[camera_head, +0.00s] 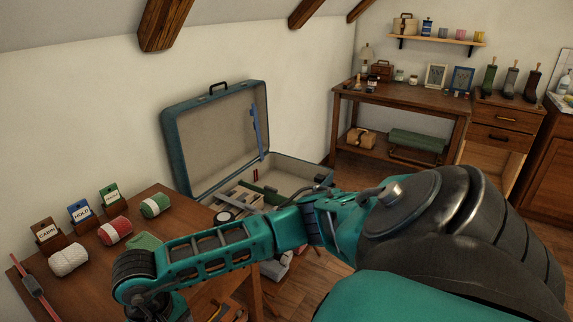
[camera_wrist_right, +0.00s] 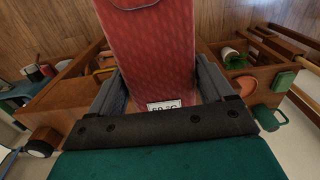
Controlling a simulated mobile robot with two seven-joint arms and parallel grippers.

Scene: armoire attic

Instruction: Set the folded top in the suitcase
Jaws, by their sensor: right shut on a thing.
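The suitcase (camera_head: 268,176) is blue with a pale lining. It stands open beyond the table, lid leaning up at the back, with several items inside; my right arm hides part of its front. My right gripper (camera_wrist_right: 160,84) is shut on a red patterned flat piece (camera_wrist_right: 150,48) with a small white "60 °C" label, which I take to be the folded top. My left gripper is not in view.
A workbench (camera_head: 410,97) with frames and jars stands at the back right. Some wooden floor (camera_head: 318,262) shows beyond my arm.

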